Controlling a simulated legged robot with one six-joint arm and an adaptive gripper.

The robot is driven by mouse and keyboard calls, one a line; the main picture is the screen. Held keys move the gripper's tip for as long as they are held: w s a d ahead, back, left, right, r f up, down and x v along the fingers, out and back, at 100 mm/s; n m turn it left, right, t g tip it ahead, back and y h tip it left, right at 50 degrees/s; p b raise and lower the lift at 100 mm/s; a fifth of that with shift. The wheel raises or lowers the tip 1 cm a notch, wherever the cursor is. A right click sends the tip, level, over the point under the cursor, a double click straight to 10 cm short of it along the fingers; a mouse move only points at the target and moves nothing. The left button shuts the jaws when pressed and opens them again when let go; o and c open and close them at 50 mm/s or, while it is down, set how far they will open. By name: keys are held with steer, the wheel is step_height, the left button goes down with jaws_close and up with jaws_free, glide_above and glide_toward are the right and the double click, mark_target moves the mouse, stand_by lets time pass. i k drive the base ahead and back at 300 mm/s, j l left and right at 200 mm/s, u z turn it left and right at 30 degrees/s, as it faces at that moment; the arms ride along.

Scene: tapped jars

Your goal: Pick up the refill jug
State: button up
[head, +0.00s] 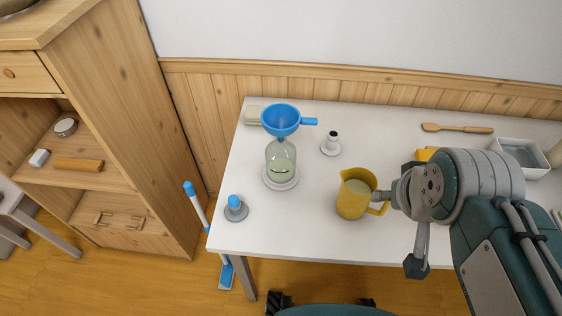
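The refill jug (352,199) is a yellow jug with pale liquid inside. It stands upright on the white table, with its handle pointing right. My gripper (399,232) is just right of the jug, with its fingers spread apart. One finger reaches the top of the handle in the picture; I cannot tell whether it touches. The other finger hangs lower, at the table's front edge in the picture. Nothing shows held between the fingers.
A clear jar (281,163) with a blue funnel (281,119) stands left of the jug. A small white-based item (331,144) and a blue-topped item (235,207) stand nearby. My arm hides the table's right part.

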mark_target(354, 198)
steer(key=k+l+u, duration=0.1)
steer(key=l+u, duration=0.3)
steer(key=k+l+u, duration=0.15)
steer(key=u, duration=0.2)
steer(key=k+l+u, duration=0.15)
steer(key=l+u, duration=0.25)
